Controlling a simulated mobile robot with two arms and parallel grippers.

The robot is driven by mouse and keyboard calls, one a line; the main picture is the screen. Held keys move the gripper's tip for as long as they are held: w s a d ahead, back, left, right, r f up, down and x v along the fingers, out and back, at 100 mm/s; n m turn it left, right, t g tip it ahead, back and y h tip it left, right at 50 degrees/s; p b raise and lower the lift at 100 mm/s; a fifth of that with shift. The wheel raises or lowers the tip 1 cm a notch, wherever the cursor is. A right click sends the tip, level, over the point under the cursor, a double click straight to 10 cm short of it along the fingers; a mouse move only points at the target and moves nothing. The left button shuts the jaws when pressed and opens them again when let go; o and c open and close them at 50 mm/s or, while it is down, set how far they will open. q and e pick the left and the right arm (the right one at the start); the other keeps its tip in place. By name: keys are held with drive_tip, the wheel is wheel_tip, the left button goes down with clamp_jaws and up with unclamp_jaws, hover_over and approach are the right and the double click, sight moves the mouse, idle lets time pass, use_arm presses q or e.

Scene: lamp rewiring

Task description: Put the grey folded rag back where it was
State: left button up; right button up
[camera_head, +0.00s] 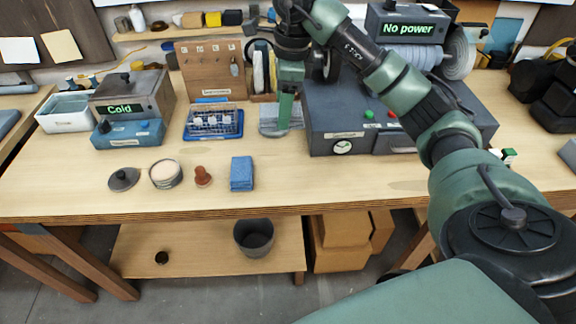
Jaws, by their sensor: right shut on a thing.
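The grey folded rag (268,119) is near the middle of the workbench, between the blue tray and the dark grey box. My right gripper (284,122) reaches down over it from the back and is shut on it. The gripper's fingers cover part of the rag. I cannot tell whether the rag rests on the bench or hangs just above it. My left gripper is not in view.
A blue folded cloth (242,174) lies near the front, beside a brown stamp-like knob (203,176) and a round tin (165,174). A blue tray (214,135) stands left of the rag, a dark grey box (345,125) right of it. The front right bench is mostly clear.

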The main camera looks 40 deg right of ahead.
drive_tip(key=f+p, duration=0.3)
drive_tip(key=f, duration=1.1)
drive_tip(key=shift+w+f, duration=0.2)
wheel_tip(320, 180, down, 4)
drive_tip(key=shift+p, duration=0.55)
drive_tip(key=shift+f, duration=0.2)
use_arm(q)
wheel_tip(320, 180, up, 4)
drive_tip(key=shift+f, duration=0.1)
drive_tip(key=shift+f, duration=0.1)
use_arm(e)
drive_tip(key=shift+f, duration=0.1)
drive_tip(key=shift+f+b, duration=0.15)
drive_tip(key=shift+b, duration=0.15)
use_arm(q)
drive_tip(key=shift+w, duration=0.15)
use_arm(e)
drive_tip(key=o, duration=1.3)
